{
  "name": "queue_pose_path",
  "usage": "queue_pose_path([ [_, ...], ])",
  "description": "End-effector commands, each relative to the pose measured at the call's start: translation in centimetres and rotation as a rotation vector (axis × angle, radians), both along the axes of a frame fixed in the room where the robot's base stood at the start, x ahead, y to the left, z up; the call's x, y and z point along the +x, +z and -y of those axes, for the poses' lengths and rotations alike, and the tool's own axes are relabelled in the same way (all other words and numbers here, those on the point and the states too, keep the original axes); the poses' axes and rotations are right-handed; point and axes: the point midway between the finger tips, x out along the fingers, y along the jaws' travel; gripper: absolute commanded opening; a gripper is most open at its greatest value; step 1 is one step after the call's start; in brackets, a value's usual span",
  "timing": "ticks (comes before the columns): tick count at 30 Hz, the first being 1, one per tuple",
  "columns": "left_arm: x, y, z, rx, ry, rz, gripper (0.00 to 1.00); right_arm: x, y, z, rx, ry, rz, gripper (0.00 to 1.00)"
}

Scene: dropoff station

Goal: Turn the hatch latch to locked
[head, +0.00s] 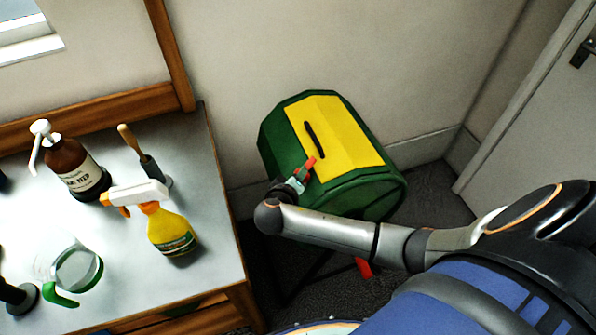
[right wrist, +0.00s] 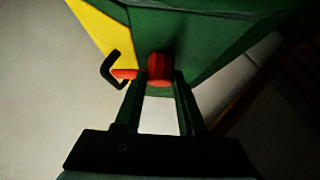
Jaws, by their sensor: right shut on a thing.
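The hatch is a yellow panel (head: 343,137) on a green drum-shaped container (head: 283,125). A black handle (head: 314,140) stands on the yellow panel; it also shows in the right wrist view (right wrist: 108,68). The red latch (head: 311,163) sits at the panel's lower left edge. In the right wrist view the latch's red hub (right wrist: 159,68) is between my fingertips, and its red arm points left to the black handle. My right gripper (right wrist: 159,80) is shut on the latch. My left gripper is not in view.
A grey-topped table (head: 213,215) at left holds a brown pump bottle (head: 75,165), a yellow spray bottle (head: 170,232), a wooden-handled brush (head: 147,165) and a glass jug (head: 75,270). A red piece (head: 364,267) shows low under the container. A door (head: 540,110) is at right.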

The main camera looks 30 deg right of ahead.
Motion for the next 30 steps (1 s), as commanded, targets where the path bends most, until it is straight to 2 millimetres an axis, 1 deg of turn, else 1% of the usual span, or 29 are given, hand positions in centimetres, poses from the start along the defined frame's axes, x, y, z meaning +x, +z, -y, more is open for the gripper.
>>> queue_pose_path([
  [1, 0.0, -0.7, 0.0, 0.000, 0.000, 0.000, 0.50, -0.1, -0.6, -0.1, -0.001, -0.025, 0.016, 0.00],
  [9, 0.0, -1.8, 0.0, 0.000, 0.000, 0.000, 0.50, 0.0, -0.4, -0.1, -0.021, -0.104, 0.094, 0.00],
  [27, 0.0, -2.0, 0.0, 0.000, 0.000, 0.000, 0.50, 0.0, -0.2, -0.1, -0.029, -0.128, 0.119, 0.00],
  [28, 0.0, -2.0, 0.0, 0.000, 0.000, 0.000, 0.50, 0.0, -0.2, -0.1, -0.029, -0.128, 0.119, 0.41],
  [30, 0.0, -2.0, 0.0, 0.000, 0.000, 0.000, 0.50, 0.0, -0.2, 0.0, -0.029, -0.128, 0.119, 0.49],
])
